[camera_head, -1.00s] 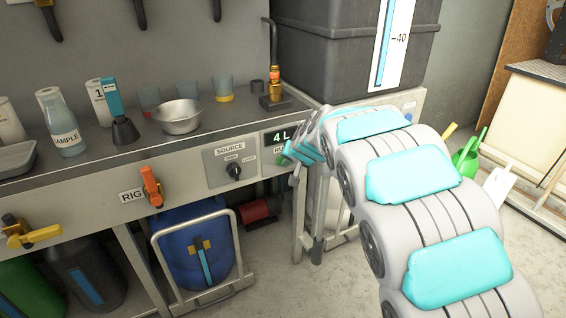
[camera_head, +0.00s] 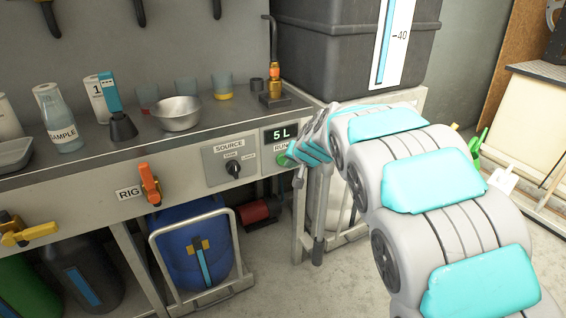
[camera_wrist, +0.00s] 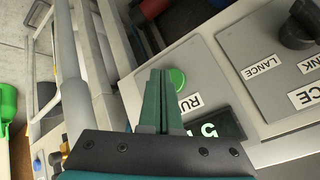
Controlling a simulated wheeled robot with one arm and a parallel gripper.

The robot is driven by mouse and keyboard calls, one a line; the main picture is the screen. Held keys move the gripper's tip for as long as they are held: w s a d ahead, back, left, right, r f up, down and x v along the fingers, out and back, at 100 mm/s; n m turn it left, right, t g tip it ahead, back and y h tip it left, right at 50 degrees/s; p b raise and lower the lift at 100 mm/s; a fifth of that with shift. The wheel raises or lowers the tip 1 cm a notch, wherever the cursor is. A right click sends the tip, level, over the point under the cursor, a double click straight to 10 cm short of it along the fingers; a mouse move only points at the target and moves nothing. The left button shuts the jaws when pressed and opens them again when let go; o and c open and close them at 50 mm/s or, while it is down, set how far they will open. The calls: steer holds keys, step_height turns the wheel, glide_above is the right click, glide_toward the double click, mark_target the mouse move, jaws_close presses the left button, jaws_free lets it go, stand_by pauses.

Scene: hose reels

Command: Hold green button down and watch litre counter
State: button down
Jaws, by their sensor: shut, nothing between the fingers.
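The green button (camera_head: 284,160) is on the bench's front panel under the RUN label, at the right end of the bench. The litre counter (camera_head: 280,134) above it reads 5 L.
A SOURCE selector knob (camera_head: 233,168) sits left of the button. An orange-handled RIG valve (camera_head: 150,184) and a yellow valve (camera_head: 30,233) are further left. A large dark tank (camera_head: 340,45) stands behind my arm. Cups and a metal bowl (camera_head: 178,114) stand on the bench.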

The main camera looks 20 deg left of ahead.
steer(key=s+d+b, duration=0.3)
steer(key=b, duration=0.1)
steer(key=shift+s+d, duration=0.15)
steer(key=shift+d, duration=0.25)
stand_by(0.4)
steer(key=s+d+g+h+p, duration=0.1)
steer(key=s+d+g+h, duration=0.1)
steer(key=s+d, duration=0.7)
steer(key=s+d+g+h, duration=0.1)
steer(key=s+d, duration=0.5)
steer(key=d, duration=0.5)
steer(key=s+d+f+g+h, duration=0.1)
steer(key=s+d, duration=0.4)
steer(key=s, duration=0.4)
steer(key=s+d+f+m+g+h, duration=0.1)
steer(key=s+d+g, duration=0.1)
steer(key=s+d, duration=0.4)
steer(key=s+d+f+g+h+p, duration=0.1)
steer(key=s+d, duration=0.5)
steer(key=s, duration=0.6)
steer(key=shift+s+f+g, duration=0.3)
steer(key=shift+f+g, duration=0.2)
steer(key=shift+g, duration=0.1)
